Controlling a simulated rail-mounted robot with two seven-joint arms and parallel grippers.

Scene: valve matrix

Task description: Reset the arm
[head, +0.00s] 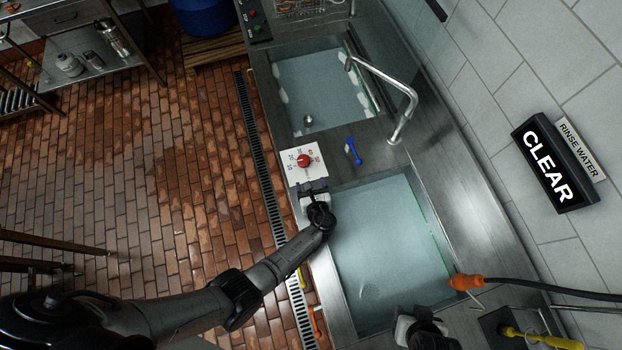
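My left arm reaches in from the lower left, and its gripper (313,187) is at the near edge of a white dial plate (291,172) with printed marks. A red knob (303,160) sits on that plate, just beyond the gripper and apart from it. The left fingers are small and foreshortened, so their opening is unclear. My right gripper (404,326) is at the bottom edge, over the near end of the front sink. Its fingers are not clearly visible.
Two water-filled basins, the front sink (385,250) and the back sink (320,85), share a steel counter. A curved faucet (410,100), a blue-handled tool (352,150) and an orange-handled nozzle (465,282) are nearby. A wall sign (555,165) reads CLEAR. Brick floor lies left.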

